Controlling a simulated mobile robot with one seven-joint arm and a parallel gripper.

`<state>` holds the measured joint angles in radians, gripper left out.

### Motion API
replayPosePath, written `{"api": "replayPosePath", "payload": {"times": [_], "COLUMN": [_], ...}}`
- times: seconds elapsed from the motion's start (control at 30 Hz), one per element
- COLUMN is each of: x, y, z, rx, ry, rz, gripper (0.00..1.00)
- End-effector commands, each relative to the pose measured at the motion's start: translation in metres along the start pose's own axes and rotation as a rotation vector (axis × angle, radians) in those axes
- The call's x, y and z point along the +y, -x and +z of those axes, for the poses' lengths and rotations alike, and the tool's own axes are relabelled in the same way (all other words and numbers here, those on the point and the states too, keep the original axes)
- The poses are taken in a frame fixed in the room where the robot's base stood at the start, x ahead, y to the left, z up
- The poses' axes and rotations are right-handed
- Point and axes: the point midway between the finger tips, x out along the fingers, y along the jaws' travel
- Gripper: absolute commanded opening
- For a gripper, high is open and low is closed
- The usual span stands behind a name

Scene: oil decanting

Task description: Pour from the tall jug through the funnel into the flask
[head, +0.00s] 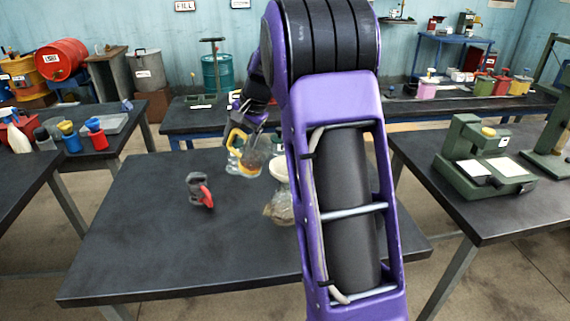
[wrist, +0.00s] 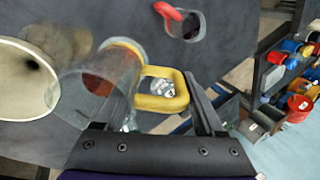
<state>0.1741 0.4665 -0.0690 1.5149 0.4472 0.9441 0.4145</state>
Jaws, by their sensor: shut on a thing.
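The tall jug (head: 255,158) is clear, with a yellow handle (head: 237,139) and amber oil inside. It is held above the table, tilted with its mouth toward the funnel. My gripper (wrist: 164,92) is shut on the yellow handle, which shows between the fingers in the wrist view. The cream funnel (head: 279,168) sits over the glass flask (head: 280,208), partly hidden by my arm in the head view. In the wrist view the funnel's wide mouth (wrist: 22,82) is just left of the jug (wrist: 98,85). No stream of oil shows.
A grey vessel with a red handle (head: 198,189) stands on the dark table (head: 150,250), left of the flask. A clear piece with a yellowish band (head: 235,164) shows behind the jug; its form is unclear. The table's front left is free. Other benches stand around.

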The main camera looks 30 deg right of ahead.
Motion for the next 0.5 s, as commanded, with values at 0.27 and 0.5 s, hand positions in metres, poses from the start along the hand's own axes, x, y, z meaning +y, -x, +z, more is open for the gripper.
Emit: {"api": "replayPosePath", "payload": {"times": [0.27,0.5], "x": [0.001,-0.001], "y": [-0.009,-0.036], "z": [0.0,0.001], "rx": [-0.002,-0.003], "ry": [0.001,0.008], "rz": [0.028,0.159], "gripper": [0.0,0.0]}}
